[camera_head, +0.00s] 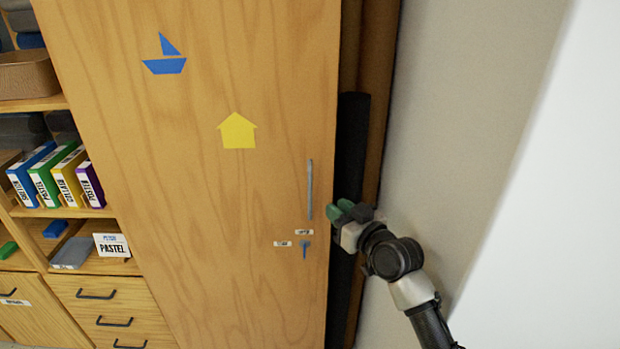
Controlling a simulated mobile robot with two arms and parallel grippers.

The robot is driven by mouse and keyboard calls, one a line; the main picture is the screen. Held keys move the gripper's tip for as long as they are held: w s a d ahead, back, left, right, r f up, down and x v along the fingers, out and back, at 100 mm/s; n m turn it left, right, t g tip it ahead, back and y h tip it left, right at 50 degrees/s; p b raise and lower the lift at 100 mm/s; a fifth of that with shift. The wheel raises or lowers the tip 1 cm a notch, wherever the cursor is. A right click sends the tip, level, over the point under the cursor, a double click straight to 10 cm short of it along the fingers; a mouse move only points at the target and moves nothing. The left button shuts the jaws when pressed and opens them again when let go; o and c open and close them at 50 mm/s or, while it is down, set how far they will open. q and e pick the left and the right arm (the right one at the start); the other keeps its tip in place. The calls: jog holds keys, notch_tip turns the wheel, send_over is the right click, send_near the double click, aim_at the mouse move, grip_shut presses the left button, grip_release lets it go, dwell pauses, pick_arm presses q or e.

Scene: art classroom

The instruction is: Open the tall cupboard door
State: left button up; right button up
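My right gripper (338,211) is just right of the handle's lower end, at the door's right edge, apart from the handle in the picture. Its green-tipped fingers are small and seen from behind, so their opening is unclear. My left gripper is out of view.
Open shelves with colored boxes (62,180) and a PASTEL label card (112,245) stand left of the door, above drawers (110,310). Dark and brown rolls (350,140) stand in the narrow gap right of the cupboard. A pale wall (455,130) bounds the right side.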

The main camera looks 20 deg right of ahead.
aim_at(311, 185)
jog(key=x, duration=0.3)
jog(key=p+x, duration=0.1)
jog(key=x, duration=0.3)
jog(key=r+x, duration=0.1)
jog(key=x, duration=0.2)
jog(key=shift+w+a+p, duration=0.25)
jog(key=shift+w+p, duration=0.1)
jog(key=shift+c, duration=0.5)
grip_shut()
